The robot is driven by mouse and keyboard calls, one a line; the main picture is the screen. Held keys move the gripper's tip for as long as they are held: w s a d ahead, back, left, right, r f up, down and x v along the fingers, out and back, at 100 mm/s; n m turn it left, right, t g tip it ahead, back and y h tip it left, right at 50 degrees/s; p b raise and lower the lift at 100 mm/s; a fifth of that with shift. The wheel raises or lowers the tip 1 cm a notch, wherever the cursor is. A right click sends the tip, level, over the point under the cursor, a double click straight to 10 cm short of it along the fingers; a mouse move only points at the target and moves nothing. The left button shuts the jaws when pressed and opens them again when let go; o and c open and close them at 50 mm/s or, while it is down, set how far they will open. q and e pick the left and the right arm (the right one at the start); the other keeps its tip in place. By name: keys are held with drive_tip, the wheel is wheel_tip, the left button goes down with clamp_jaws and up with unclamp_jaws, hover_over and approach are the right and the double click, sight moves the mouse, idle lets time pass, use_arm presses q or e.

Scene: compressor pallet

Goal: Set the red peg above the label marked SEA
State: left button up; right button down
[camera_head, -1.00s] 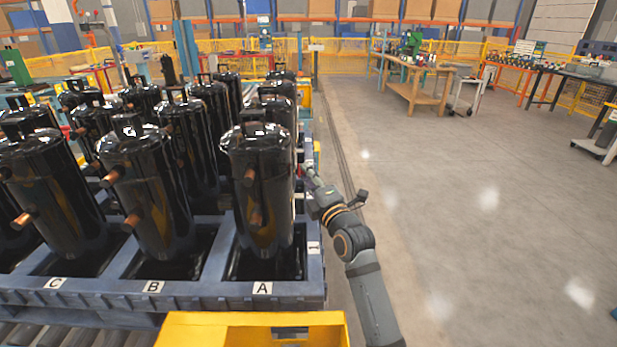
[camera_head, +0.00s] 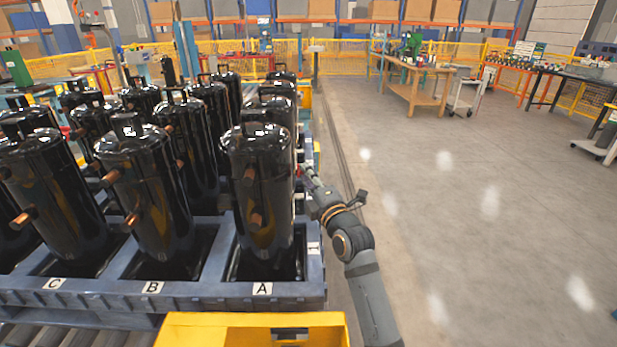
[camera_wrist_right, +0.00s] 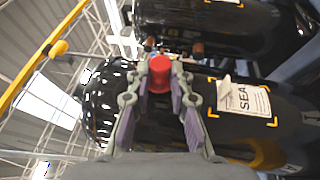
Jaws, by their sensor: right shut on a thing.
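The red peg (camera_wrist_right: 160,74) sits between the fingertips of my right gripper (camera_wrist_right: 160,84) in the right wrist view. The gripper is shut on it. The white label marked SEA (camera_wrist_right: 243,97) is on a black compressor (camera_wrist_right: 212,132), to the right of the peg in this view, and its text runs sideways. Orange corner marks frame the label. I cannot tell whether the peg touches the compressor. My left gripper is not in view.
Black compressors (camera_head: 258,185) with copper stubs stand in rows on a blue pallet (camera_head: 215,291) marked A, B and C. A yellow bin (camera_head: 200,330) is at the near edge. Open grey floor (camera_head: 460,200) lies to the right of my arm.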

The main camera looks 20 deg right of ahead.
drive_tip(key=shift+w+a, duration=0.15)
drive_tip(key=shift+a, duration=0.4)
idle(0.4)
drive_tip(key=c, duration=1.1)
unclamp_jaws()
drive_tip(key=s, duration=0.4)
drive_tip(key=s+d+f, duration=0.1)
drive_tip(key=s, duration=0.6)
drive_tip(key=shift+s+d+f, duration=0.2)
drive_tip(key=shift+s+f, duration=0.15)
drive_tip(key=shift+s, duration=0.05)
